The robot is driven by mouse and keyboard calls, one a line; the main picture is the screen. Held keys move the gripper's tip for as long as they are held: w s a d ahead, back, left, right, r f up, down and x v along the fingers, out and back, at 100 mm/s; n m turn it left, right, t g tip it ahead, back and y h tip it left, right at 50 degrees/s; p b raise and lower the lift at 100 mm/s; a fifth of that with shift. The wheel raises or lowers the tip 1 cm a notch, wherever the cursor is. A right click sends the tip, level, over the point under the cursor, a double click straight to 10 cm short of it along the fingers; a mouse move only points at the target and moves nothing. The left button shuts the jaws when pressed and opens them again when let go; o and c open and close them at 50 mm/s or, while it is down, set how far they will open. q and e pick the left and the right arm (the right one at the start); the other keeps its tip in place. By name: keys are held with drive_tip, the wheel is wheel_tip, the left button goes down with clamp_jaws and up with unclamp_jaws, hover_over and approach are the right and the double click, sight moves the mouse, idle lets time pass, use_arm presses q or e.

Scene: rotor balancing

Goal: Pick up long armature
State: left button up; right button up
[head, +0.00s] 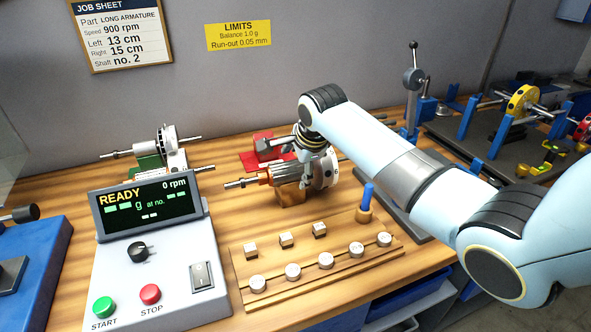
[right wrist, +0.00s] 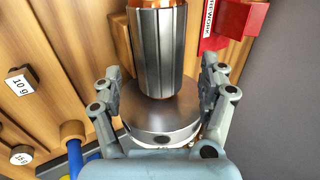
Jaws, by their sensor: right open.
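An armature (head: 288,176) with a grooved steel core, a copper-coloured winding and a wide disc at its right end lies across the bench, its shaft pointing left. My right gripper (head: 312,152) is over it from above. In the right wrist view the armature's grooved core (right wrist: 158,55) and round disc (right wrist: 160,122) lie between the two spread fingers of the right gripper (right wrist: 160,85). The jaws are open, and I cannot tell whether they touch it. A second armature (head: 150,148) lies farther back on a green support. My left gripper is out of view.
A balancer console (head: 150,270) reading READY stands in front left. A wooden weight tray (head: 300,272) with several weights is in front of the armature. A red block (head: 262,160) lies just behind. A lever press (head: 413,80) and blue stands are at the right.

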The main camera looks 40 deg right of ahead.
drive_tip(key=shift+w+f, duration=0.1)
drive_tip(key=shift+f, duration=0.1)
clamp_jaws()
drive_tip(key=shift+r, duration=0.2)
idle(0.4)
